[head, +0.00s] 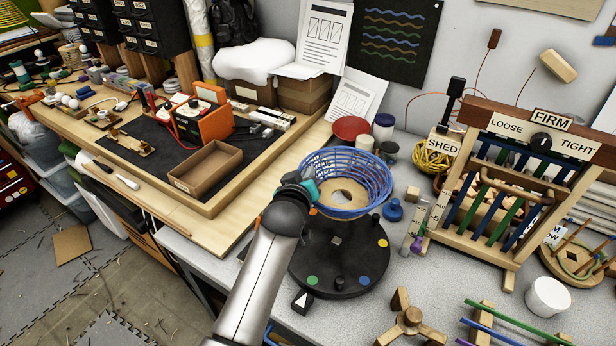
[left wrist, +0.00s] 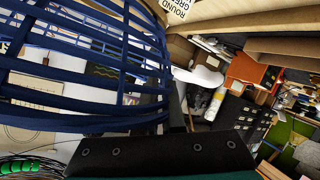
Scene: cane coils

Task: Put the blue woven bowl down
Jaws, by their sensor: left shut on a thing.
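The blue woven bowl (head: 368,200) is open-topped, with a pale wooden base visible inside. It appears over the rear part of a round black disc (head: 338,262) with coloured dots; whether it touches anything beneath is hidden. My left gripper (head: 309,187) is shut on the bowl's left side wall, its teal fingers at the weave. In the left wrist view the bowl's blue weave (left wrist: 85,72) fills the upper left, close to the dark finger (left wrist: 150,155). My right gripper is not in view.
A wooden loom-like frame (head: 482,232) with FIRM, LOOSE and TIGHT signs stands right. A blue knob-shaped piece (head: 393,211), a red round lid (head: 351,128) and dark cups sit near the bowl.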

